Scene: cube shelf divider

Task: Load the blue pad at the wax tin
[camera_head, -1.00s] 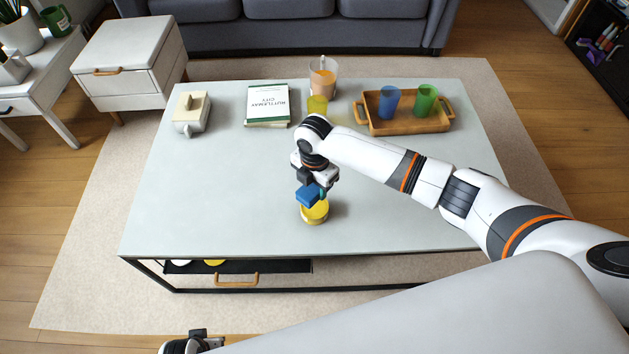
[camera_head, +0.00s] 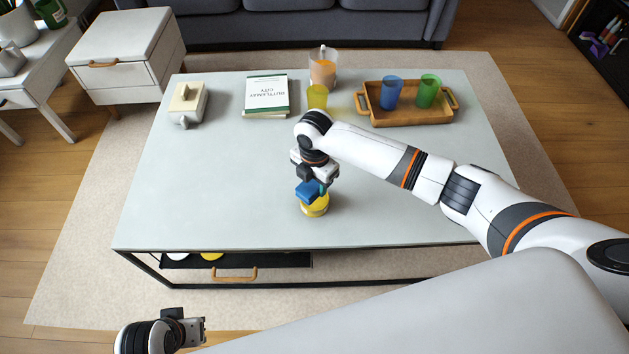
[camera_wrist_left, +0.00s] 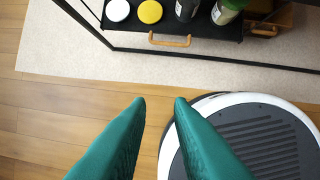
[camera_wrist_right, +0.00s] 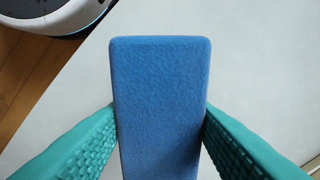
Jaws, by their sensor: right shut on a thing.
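The blue pad (camera_head: 308,191) is held between the fingers of my right gripper (camera_head: 314,188). In the right wrist view the pad (camera_wrist_right: 160,90) stands between both teal fingers (camera_wrist_right: 160,125). The yellow wax tin (camera_head: 316,208) stands on the table right below the pad, which hides part of its top. The pad looks at or just above the tin; I cannot tell if they touch. My left gripper (camera_head: 203,331) is low in front of the table. In the left wrist view its fingers (camera_wrist_left: 161,100) are apart with nothing between them.
The grey table (camera_head: 210,190) is clear to the left. Behind the tin are a yellow cup (camera_head: 317,97), a pitcher (camera_head: 323,72), a book (camera_head: 266,93), a teapot (camera_head: 187,105) and a wooden tray (camera_head: 410,118) with cups. A drawer (camera_head: 235,262) with tins stands open in front.

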